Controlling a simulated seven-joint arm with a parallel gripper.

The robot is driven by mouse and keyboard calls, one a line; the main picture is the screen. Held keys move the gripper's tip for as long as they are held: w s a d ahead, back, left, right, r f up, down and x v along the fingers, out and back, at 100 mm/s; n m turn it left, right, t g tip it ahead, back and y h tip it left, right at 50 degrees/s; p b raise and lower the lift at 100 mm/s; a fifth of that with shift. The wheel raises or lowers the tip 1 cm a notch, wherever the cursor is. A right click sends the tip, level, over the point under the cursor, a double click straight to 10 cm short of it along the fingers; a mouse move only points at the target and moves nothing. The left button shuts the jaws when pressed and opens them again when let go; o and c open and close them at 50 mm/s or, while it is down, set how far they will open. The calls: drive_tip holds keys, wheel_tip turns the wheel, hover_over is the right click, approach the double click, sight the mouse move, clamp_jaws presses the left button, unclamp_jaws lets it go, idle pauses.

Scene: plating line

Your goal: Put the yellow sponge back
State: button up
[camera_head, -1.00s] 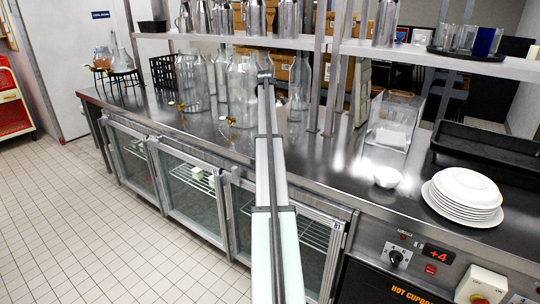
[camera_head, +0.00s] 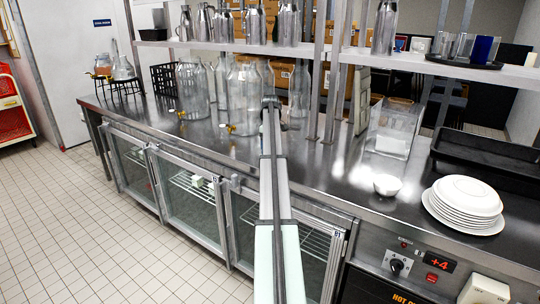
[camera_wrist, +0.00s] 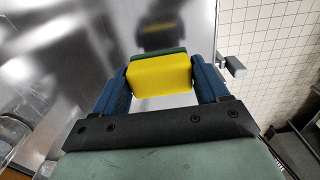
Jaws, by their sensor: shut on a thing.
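The yellow sponge (camera_wrist: 160,78) with a dark green layer is between the two blue fingers of my gripper (camera_wrist: 162,72) in the wrist view. The fingers are shut on its left and right sides. The sponge is over the shiny steel counter, which shows a dark, blurred reflection of it. I cannot tell how far above the steel it is. In the head view my arm reaches out over the steel counter (camera_head: 335,180), its far end near the glass bottles. The sponge and fingertips are hidden there.
Large glass jars (camera_head: 243,98) stand close behind the arm's end. A clear box (camera_head: 392,130), a white bowl (camera_head: 387,185), a plate stack (camera_head: 463,203) and a black tray (camera_head: 490,155) stand to the right. A shelf (camera_head: 440,62) runs above. Bare steel lies between arm and bowl.

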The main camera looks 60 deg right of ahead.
drive_tip(key=shift+f, duration=1.95)
drive_tip(key=shift+f, duration=0.1)
drive_tip(key=o, duration=0.9)
wheel_tip(320, 180, up, 12)
drive_tip(key=shift+r, duration=0.15)
